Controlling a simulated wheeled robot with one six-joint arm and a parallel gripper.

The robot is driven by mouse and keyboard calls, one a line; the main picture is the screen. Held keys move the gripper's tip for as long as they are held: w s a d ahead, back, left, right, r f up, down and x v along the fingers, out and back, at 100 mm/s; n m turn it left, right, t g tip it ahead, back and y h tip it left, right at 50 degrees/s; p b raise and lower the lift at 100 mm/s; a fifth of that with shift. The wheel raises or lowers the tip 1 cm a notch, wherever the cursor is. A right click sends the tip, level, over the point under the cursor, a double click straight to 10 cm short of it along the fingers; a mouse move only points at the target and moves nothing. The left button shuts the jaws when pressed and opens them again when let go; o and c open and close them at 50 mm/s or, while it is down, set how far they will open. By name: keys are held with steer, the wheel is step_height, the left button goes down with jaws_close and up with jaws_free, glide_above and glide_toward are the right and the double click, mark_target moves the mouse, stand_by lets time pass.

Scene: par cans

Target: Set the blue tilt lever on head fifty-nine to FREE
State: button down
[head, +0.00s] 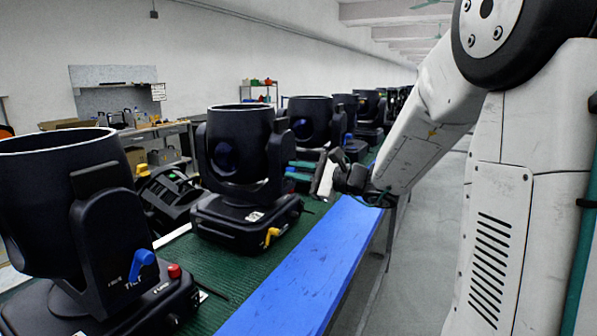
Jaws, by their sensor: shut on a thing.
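The lever's exact angle and the head's number cannot be read. The nearest head (35,190) shows its own blue lever (142,265) on the yoke, beside a red knob (174,271). The second head (240,150) shows a yellow lever (271,236) at its base.
The heads stand in a row on a green mat (225,278) with a blue front edge strip (310,270). More heads continue behind my gripper. A workbench (155,130) stands at the back left. The grey aisle floor (412,270) at right is clear.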

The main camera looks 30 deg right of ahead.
stand_by(0.3)
steer(key=c, duration=1.4)
jaws_free()
steer(key=v, duration=0.7)
steer(key=shift+s+d, duration=0.25)
steer(key=shift+s, duration=0.1)
